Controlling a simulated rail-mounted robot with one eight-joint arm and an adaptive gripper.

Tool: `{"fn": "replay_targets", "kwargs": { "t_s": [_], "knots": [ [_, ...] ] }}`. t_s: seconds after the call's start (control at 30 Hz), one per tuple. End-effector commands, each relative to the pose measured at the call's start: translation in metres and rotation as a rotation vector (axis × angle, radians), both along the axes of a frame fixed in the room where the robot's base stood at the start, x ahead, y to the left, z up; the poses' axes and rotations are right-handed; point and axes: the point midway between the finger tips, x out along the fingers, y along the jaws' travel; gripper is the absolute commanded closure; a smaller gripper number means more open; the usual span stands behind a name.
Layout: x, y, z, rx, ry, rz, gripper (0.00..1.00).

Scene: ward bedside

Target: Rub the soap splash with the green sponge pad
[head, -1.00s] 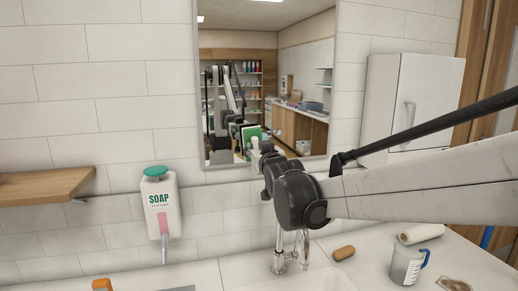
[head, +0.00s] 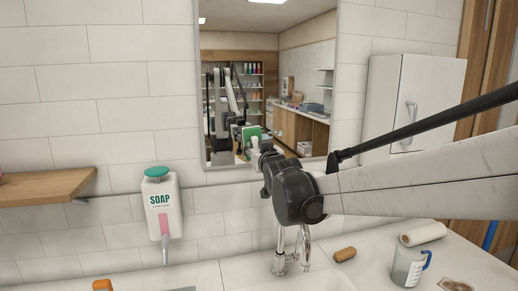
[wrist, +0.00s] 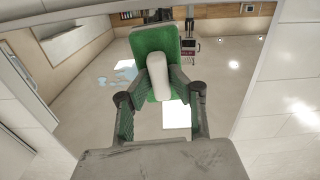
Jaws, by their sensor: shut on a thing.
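My gripper (wrist: 160,84) is shut on the white grip of the green sponge pad (wrist: 148,40), which is held out in front of it in the wrist view. In the head view the green of the pad shows small against the mirror (head: 205,140), and I cannot tell pad from reflection there. The soap splash (wrist: 116,74) is a pale bluish smear left of the pad in the wrist view, seemingly on the mirror glass. The pad appears apart from it. Whether the pad touches the glass is unclear.
A soap dispenser (head: 162,208) hangs on the tiled wall left of the mirror. Below are a tap (head: 280,262), a brown bar (head: 345,254), a paper roll (head: 424,233) and a jug (head: 407,266). A wooden shelf (head: 45,186) juts out at the left.

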Motion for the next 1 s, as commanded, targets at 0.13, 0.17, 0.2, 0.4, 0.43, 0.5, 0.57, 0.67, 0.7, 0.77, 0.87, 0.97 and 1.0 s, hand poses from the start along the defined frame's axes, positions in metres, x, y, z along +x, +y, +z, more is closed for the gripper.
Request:
{"fn": "replay_targets", "kwargs": {
  "t_s": [0.13,0.17,0.2,0.4,0.43,0.5,0.57,0.67,0.7,0.77,0.87,0.97,1.0],
  "knots": [
    [0.003,0.001,0.0,0.0,0.0,0.0,1.0],
    [0.003,0.001,0.0,0.0,0.0,0.0,1.0],
    [0.003,0.001,0.0,0.0,0.0,0.0,1.0],
    [0.001,0.0,0.0,0.0,0.0,0.0,1.0],
    [0.001,0.0,0.0,0.0,0.0,0.0,1.0],
    [0.0,0.0,0.0,0.0,0.0,0.0,1.0],
    [-0.002,-0.001,0.0,0.0,0.0,0.0,1.0],
    [-0.009,-0.003,0.0,0.0,0.0,0.0,1.0],
    [-0.012,-0.004,0.001,0.0,0.0,0.0,1.0],
    [-0.017,-0.005,0.0,0.0,0.0,0.0,1.0],
    [-0.026,-0.008,0.0,0.0,0.0,0.0,1.0],
    [-0.034,-0.01,0.0,0.0,0.0,0.0,1.0],
    [-0.037,-0.011,0.0,0.0,0.0,0.0,1.0]
  ]
}}
